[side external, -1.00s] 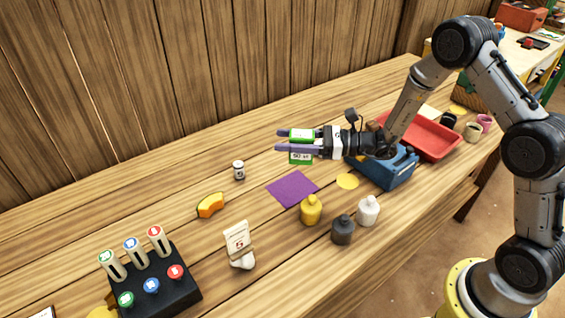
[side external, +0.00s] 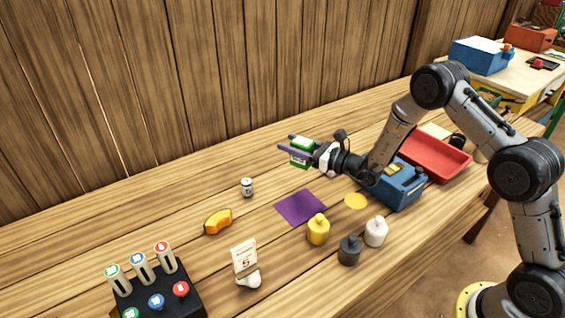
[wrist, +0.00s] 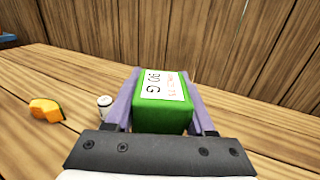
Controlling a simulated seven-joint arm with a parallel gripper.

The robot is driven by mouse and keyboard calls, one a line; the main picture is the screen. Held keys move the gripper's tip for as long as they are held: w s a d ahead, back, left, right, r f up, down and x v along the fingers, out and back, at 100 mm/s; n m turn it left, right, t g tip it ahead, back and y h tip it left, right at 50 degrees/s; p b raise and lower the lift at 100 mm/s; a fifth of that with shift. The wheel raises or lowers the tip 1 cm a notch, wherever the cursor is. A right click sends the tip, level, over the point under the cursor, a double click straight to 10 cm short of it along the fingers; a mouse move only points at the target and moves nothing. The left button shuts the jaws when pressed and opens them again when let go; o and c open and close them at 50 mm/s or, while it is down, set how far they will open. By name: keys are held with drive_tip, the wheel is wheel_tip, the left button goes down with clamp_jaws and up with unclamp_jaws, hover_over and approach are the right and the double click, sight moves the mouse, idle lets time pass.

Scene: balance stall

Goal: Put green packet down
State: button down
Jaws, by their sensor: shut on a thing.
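The green packet (side external: 302,152) has a white label and is held between the purple fingers of my gripper (side external: 285,142). In the wrist view the packet (wrist: 163,118) fills the space between both fingers, with its label reading "90 G" facing up toward the camera. My gripper is shut on it, above the table behind the purple mat (side external: 300,207). The fingers point to the left and tilt slightly up. The packet appears clear of the tabletop in the side view, though its exact height is hard to tell.
A small white jar (side external: 247,188) and an orange wedge (side external: 218,222) stand left of the mat. Yellow (side external: 318,230), dark (side external: 349,251) and white (side external: 376,232) bottles stand in front. A blue scale-like box (side external: 402,188) and red tray (side external: 438,157) lie right. The purple mat is bare.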

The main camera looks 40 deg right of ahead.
drive_tip(key=w+f, duration=0.4)
drive_tip(key=f, duration=0.1)
drive_tip(key=shift+w+a+f, duration=0.15)
drive_tip(key=shift+w+f, duration=0.05)
drive_tip(key=shift+f, duration=0.05)
drive_tip(key=shift+w+f, duration=0.15)
drive_tip(key=shift+f, duration=1.5)
drive_tip(key=shift+f, duration=0.1)
drive_tip(key=shift+c, duration=1.2)
unclamp_jaws()
drive_tip(key=shift+f, duration=0.1)
